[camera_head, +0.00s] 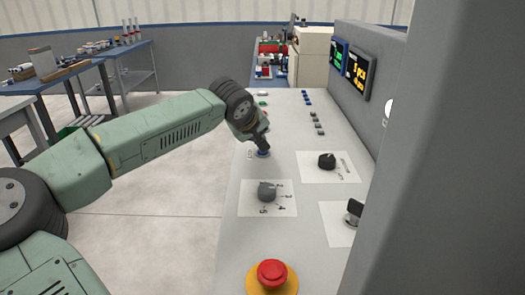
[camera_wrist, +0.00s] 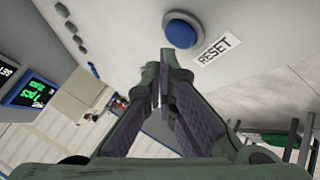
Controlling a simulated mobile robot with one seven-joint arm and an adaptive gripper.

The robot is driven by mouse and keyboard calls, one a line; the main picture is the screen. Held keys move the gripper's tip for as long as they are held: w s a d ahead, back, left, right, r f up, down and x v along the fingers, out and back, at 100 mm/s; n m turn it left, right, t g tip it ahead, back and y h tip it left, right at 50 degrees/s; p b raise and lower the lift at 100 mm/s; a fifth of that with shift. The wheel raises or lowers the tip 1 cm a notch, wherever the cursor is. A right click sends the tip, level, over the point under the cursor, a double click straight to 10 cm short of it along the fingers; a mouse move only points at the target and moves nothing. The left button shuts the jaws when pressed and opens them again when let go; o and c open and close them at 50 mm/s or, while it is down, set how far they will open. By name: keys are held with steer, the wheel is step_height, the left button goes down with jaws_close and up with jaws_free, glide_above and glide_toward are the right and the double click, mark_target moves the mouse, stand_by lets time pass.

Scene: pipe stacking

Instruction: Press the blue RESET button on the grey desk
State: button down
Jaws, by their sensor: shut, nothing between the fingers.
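The blue RESET button (camera_head: 263,154) is on the grey desk (camera_head: 292,125), right at my fingertips in the head view, partly hidden by them. In the wrist view the round blue button (camera_wrist: 182,31) sits in a grey ring just beyond the fingertips, with a white RESET label (camera_wrist: 217,47) to its right. My gripper (camera_head: 264,147) points down at it and is shut and empty. The wrist view shows its two fingers (camera_wrist: 166,58) together. I cannot tell whether the tips touch the button.
A dark knob (camera_head: 266,191) on a white plate and a red mushroom button (camera_head: 272,272) on a yellow base lie nearer on the desk. Another black knob (camera_head: 327,161) is to the right. Small buttons and lit displays (camera_head: 358,74) are farther back.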

mark_target(259, 151)
steer(key=shift+f, duration=0.15)
steer(key=shift+f+b, duration=0.3)
steer(key=shift+b, duration=0.2)
steer(key=shift+f+b, duration=0.4)
steer(key=shift+f, duration=0.05)
stand_by(0.4)
steer(key=shift+r, duration=0.1)
steer(key=shift+r+p, duration=0.5)
steer(key=shift+r, duration=0.25)
steer(key=shift+r+p, duration=1.6)
steer(key=shift+r, duration=0.95)
steer(key=shift+s+f, duration=0.1)
steer(key=shift+f, duration=0.05)
